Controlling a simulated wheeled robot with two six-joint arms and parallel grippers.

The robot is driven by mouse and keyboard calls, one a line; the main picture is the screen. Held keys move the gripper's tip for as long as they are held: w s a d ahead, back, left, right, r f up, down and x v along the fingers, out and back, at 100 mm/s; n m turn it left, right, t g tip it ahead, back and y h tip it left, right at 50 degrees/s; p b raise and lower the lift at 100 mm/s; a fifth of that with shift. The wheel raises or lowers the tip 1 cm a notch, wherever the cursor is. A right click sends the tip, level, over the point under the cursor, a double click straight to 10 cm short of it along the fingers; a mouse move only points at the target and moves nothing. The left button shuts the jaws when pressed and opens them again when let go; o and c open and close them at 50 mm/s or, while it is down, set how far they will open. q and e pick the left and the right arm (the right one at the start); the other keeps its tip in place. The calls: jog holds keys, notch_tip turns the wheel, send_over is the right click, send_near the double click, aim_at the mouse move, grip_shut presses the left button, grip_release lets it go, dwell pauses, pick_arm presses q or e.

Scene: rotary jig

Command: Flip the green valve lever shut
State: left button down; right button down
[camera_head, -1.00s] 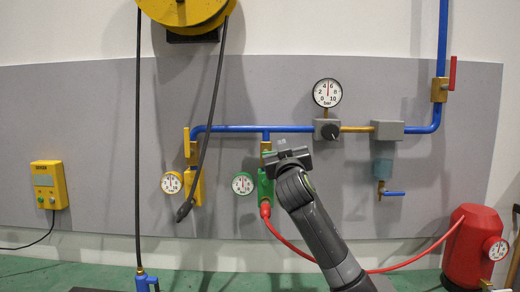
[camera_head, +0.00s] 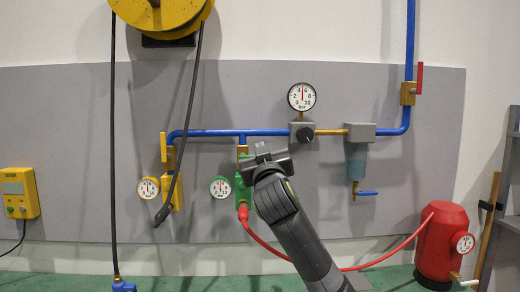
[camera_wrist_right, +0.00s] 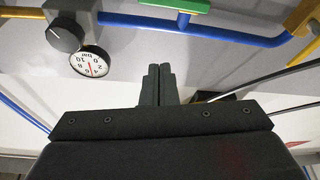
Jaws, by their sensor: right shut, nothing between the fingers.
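The green valve (camera_head: 243,190) hangs under the blue pipe, next to its small green-rimmed gauge (camera_head: 220,188). My right arm covers its right side, and I cannot tell its lever's position in the head view. In the right wrist view, which is upside down, a green bar (camera_wrist_right: 188,5) lies across the blue branch at the top edge; I cannot tell whether it is lever or body. My right gripper (camera_head: 262,152) is in front of the valve's upper part. In the wrist view its fingers (camera_wrist_right: 157,85) are together and empty, apart from the green bar. My left gripper is out of view.
A yellow valve (camera_head: 167,178) and hanging black hose (camera_head: 188,130) are to the left. A regulator (camera_head: 302,132) with gauge (camera_head: 302,97) and a filter (camera_head: 357,160) are to the right. A red hose (camera_head: 268,243) runs to a red tank (camera_head: 441,242).

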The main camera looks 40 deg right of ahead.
jog(key=shift+v, duration=1.1)
jog(key=shift+a, duration=0.2)
